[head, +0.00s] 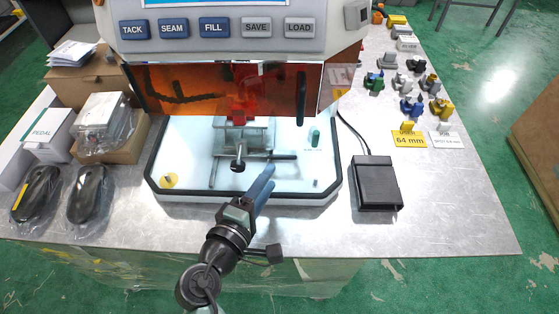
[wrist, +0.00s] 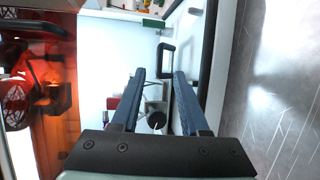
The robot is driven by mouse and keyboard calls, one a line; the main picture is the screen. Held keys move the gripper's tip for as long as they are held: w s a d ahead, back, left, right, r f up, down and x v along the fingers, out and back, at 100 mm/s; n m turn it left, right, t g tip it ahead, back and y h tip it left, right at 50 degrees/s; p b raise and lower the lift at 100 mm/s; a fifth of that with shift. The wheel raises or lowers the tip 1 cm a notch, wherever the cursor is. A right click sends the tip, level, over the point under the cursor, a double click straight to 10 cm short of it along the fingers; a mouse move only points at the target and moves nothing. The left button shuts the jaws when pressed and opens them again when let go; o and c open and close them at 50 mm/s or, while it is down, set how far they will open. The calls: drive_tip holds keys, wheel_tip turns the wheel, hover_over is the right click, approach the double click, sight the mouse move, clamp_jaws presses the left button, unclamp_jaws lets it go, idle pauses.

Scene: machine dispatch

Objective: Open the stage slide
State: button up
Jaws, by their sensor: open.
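The stage slide, a grey block (head: 243,136) with a red part on top, sits inside the machine, partly behind the orange window. A round black knob (head: 238,164) and a dark horizontal bar (head: 270,157) are at its front. My gripper (head: 271,175) has two blue fingers, open and empty, over the front right of the pale tray, just before the bar. In the wrist view my gripper (wrist: 160,72) shows a gap between its fingers. A black round knob (wrist: 156,119) and a dark bent handle (wrist: 167,60) appear in that gap; contact cannot be told.
The orange window (head: 190,90) hangs above the tray (head: 190,180), with a black handle (head: 301,95). The front table strip is clear.

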sight(282, 159)
drive_tip(key=x, duration=0.6)
drive_tip(key=shift+w, duration=0.15)
drive_tip(key=shift+c, duration=0.3)
clamp_jaws()
idle(1.0)
